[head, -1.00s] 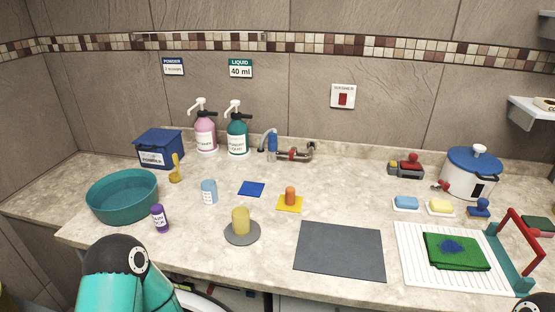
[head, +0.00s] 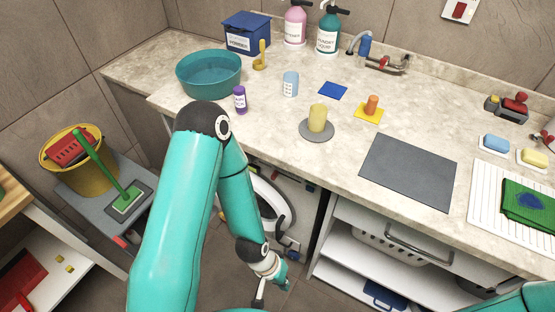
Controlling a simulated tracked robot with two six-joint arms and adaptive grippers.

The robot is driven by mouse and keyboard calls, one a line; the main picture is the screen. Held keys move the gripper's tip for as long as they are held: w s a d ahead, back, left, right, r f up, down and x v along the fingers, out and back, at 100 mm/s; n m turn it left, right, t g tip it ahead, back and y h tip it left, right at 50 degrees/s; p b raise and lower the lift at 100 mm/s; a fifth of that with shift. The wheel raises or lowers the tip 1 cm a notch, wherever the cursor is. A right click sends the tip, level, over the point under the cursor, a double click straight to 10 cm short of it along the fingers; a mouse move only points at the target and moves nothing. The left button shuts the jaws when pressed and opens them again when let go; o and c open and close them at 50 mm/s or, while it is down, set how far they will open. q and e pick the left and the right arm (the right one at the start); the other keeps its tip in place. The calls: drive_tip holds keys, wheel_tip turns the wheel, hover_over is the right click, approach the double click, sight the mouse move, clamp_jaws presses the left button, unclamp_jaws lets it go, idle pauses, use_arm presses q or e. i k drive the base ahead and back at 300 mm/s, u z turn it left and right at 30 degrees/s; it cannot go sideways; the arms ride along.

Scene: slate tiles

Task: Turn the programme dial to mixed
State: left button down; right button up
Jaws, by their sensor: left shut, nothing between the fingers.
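The washing machine (head: 290,222) is a white front-loader under the counter, with its round door ring (head: 279,204) partly showing. My left arm covers much of its front. Small coloured parts show along its top edge under the counter, but I cannot make out the programme dial or its setting. My left gripper (head: 272,285) hangs low in front of the machine, below the door, near the floor. It is shut and empty, and apart from the panel. Only a teal piece of my right arm shows at the bottom right; its gripper is out of frame.
The counter above holds a teal basin (head: 208,88), purple bottle (head: 239,104), yellow cup (head: 318,117) and grey mat (head: 408,172). Open shelves (head: 350,255) with a basket stand right of the machine. A grey stand (head: 80,195) with a yellow bucket (head: 95,183) is at left.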

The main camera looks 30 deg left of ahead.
sight(251, 158)
drive_tip(key=z, duration=0.4)
drive_tip(key=k, duration=1.05)
drive_tip(key=u, duration=0.8)
drive_tip(key=i, duration=0.75)
drive_tip(key=u, duration=0.15)
